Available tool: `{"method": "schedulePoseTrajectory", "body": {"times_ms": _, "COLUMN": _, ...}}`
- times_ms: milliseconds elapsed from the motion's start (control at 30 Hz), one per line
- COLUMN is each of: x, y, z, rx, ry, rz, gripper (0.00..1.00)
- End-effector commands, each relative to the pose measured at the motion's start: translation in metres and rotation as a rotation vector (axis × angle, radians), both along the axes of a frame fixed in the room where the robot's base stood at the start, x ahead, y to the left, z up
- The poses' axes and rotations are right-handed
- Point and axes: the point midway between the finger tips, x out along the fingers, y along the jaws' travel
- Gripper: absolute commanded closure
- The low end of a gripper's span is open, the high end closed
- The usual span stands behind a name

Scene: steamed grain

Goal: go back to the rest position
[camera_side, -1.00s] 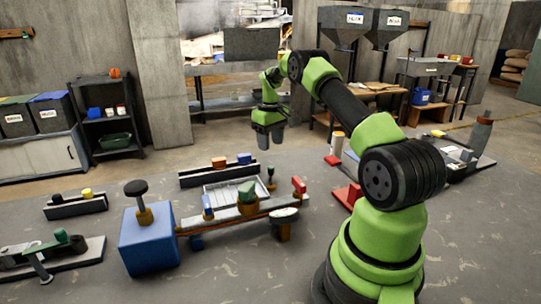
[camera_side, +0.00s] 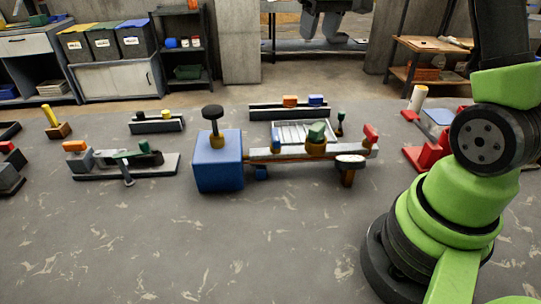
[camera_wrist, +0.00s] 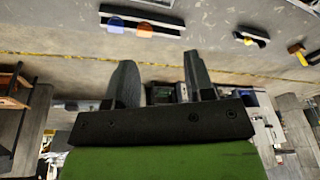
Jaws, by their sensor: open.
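My gripper (camera_wrist: 161,78) shows in the wrist view with its two grey fingers apart and nothing between them. In the side view, grey finger-like parts at the top edge look like my gripper (camera_side: 322,30), hanging high beyond the work table, clear of everything on it. Most of my arm's upper part is cut off by the frame there. No object is held.
A blue box (camera_side: 218,165) with a dark knob stands mid-table beside a beam (camera_side: 275,153). A rail (camera_side: 262,112) with orange and blue blocks lies behind. Red parts (camera_side: 428,153) sit near my base. The table's front is bare.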

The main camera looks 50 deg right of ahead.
Motion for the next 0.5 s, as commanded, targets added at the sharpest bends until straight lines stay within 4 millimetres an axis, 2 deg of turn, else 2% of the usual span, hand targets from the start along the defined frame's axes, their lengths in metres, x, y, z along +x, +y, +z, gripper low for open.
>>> {"method": "schedulePoseTrajectory", "body": {"times_ms": 33, "x": -0.008, "y": 0.023, "z": 0.017, "rx": 0.001, "ry": -0.038, "rz": 0.009, "gripper": 0.51}}
{"method": "schedulePoseTrajectory", "body": {"times_ms": 200, "x": -0.048, "y": 0.089, "z": 0.049, "rx": 0.033, "ry": -0.150, "rz": 0.012, "gripper": 0.51}}
{"method": "schedulePoseTrajectory", "body": {"times_ms": 333, "x": -0.089, "y": 0.131, "z": 0.059, "rx": 0.075, "ry": -0.232, "rz": 0.015, "gripper": 0.51}}
{"method": "schedulePoseTrajectory", "body": {"times_ms": 500, "x": -0.142, "y": 0.168, "z": 0.053, "rx": 0.148, "ry": -0.323, "rz": 0.015, "gripper": 0.51}}
